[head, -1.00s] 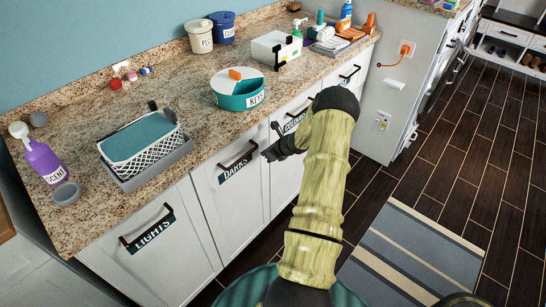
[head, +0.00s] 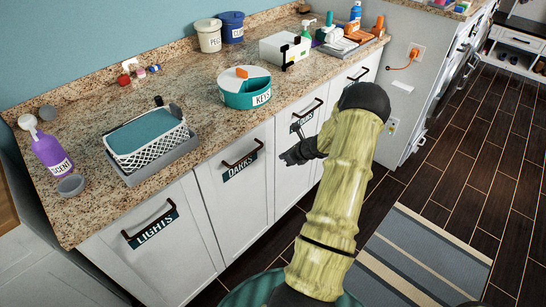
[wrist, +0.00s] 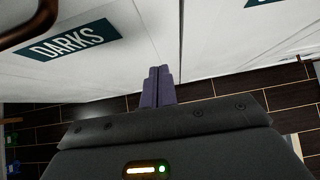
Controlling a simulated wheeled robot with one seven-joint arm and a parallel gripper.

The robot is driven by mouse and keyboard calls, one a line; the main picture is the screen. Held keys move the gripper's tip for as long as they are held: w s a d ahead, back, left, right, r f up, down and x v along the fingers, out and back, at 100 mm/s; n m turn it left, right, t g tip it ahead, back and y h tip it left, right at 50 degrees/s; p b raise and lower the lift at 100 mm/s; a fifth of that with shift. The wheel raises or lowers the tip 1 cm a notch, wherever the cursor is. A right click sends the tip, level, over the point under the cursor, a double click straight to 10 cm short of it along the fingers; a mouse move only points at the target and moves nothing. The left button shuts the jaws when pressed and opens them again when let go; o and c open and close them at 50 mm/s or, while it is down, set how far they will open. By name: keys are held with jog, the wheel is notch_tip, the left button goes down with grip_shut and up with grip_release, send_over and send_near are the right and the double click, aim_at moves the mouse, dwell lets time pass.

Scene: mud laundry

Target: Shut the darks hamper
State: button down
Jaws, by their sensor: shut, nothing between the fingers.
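The darks hamper is a white tall front (head: 245,205) under the counter, with a dark handle (head: 243,158) and a teal DARKS label (head: 240,167). It looks about flush with the fronts beside it; a small gap cannot be ruled out. In the wrist view its label (wrist: 68,40) is at upper left, next to a thin upright seam. My gripper (head: 284,159) is shut and empty, low in front of the fronts, right of the DARKS handle. Its fingertips (wrist: 160,72) point at the white fronts near that seam; contact cannot be told.
The LIGHTS front (head: 155,255) is to the left, and a partly hidden front with a handle (head: 307,112) is to the right. A basket (head: 150,140), a teal KEYS tub (head: 245,95) and bottles stand on the counter. A striped rug (head: 415,260) lies on the dark floor.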

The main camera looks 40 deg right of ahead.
jog(key=v, duration=0.7)
jog(key=shift+a, duration=0.3)
jog(key=shift+w, duration=0.1)
